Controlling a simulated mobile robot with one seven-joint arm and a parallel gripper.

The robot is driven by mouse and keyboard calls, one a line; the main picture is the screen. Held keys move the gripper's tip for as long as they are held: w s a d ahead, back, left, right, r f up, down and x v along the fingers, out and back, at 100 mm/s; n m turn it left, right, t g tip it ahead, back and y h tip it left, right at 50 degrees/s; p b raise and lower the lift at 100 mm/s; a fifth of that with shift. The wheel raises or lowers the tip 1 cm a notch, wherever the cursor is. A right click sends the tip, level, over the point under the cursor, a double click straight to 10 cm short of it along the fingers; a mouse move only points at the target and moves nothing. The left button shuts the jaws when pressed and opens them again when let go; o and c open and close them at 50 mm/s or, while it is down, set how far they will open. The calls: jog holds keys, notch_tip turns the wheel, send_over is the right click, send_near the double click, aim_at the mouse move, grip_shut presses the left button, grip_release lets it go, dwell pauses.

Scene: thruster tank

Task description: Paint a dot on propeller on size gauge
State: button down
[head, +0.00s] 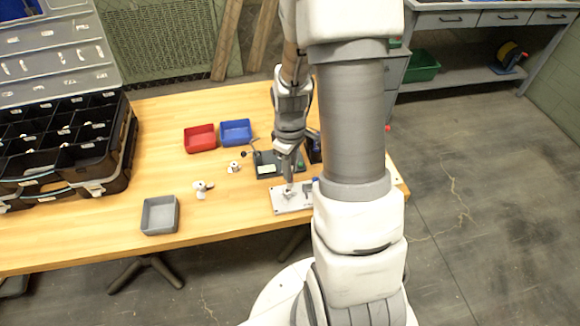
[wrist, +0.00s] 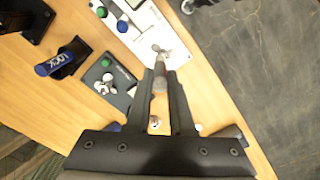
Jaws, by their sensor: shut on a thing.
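My gripper (wrist: 160,78) is shut on a slim grey-brown marker (wrist: 160,82). The marker's far end is close to a small grey-white propeller (wrist: 165,51) on a white plate (wrist: 136,33), apparently the size gauge. I cannot tell whether they touch. The plate also carries blue and green round parts. In the head view my gripper (head: 289,182) points down over the white plate (head: 283,208), and it partly hides the propeller there.
A dark fixture (head: 268,168) stands behind the plate. A blue bottle (wrist: 50,66) sits in a black holder. Two loose propellers (head: 203,188) (head: 233,167) lie left. Red (head: 200,138), blue (head: 236,132) and grey (head: 160,215) bins and a black organizer (head: 120,165) share the table.

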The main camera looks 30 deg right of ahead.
jog(key=shift+f, duration=0.1)
dwell(0.3)
jog(key=shift+r+p, duration=1.95)
jog(key=shift+r, duration=0.65)
jog(key=shift+d, duration=0.1)
